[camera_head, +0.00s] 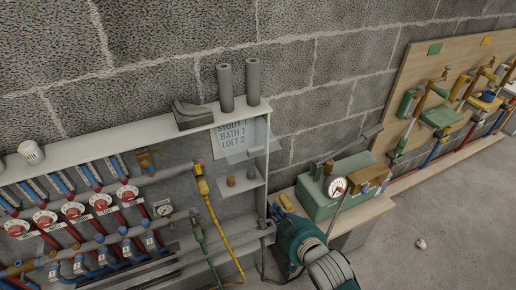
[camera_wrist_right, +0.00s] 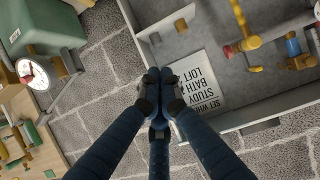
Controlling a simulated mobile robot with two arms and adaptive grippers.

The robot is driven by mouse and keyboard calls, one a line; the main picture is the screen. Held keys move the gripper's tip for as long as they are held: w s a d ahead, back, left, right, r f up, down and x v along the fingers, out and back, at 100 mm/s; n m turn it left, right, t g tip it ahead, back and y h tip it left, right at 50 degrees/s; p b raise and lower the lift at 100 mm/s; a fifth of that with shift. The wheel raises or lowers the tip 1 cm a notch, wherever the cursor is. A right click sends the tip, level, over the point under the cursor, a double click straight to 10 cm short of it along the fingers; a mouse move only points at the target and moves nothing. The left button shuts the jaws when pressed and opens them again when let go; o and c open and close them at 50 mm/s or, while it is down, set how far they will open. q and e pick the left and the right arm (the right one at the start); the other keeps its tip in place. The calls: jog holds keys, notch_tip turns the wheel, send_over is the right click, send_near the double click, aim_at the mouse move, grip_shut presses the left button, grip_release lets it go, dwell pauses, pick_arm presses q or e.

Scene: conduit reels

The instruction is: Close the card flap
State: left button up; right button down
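The card flap (camera_head: 250,138) is a clear pane at the upper right of the wall cabinet in the head view. It stands tilted out from the printed card (camera_head: 222,146), overlapping its right part, with a small pale tab (camera_head: 256,151) at its lower edge. In the wrist view the card (camera_wrist_right: 199,88) appears upside down; the clear flap is hard to make out there. My right gripper (camera_head: 268,229) is below the flap in the head view. In the wrist view its dark fingertips (camera_wrist_right: 160,84) are together beside the card, with nothing visible between them. My left gripper is out of view.
A small shelf (camera_head: 241,188) with two stubs is below the flap. Two grey tubes (camera_head: 225,88) stand on the cabinet top. A green box with a gauge (camera_head: 338,187) is to the right. Red-wheeled valves and pipes (camera_head: 75,211) fill the left.

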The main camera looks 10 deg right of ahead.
notch_tip(320, 180, up, 24)
jog(key=s+a+t+y, duration=0.1)
jog(key=s+a+t, duration=0.1)
jog(key=s+t, duration=0.15)
jog(key=p, duration=0.2)
send_over(258, 148)
jog(key=a+v, duration=0.1)
jog(key=v, duration=0.3)
jog(key=f, duration=0.1)
jog(key=shift+y, duration=0.4)
jog(key=shift+w+a+f, duration=0.1)
jog(key=shift+w+f, duration=0.15)
jog(key=shift+f, duration=0.5)
jog(key=shift+w+d+f, duration=0.1)
jog(key=shift+w+f, duration=0.1)
jog(key=shift+f, duration=0.55)
jog(key=shift+w+a+f, duration=0.1)
jog(key=shift+w+f, duration=0.15)
jog(key=shift+f, duration=0.5)
jog(key=shift+f, duration=0.1)
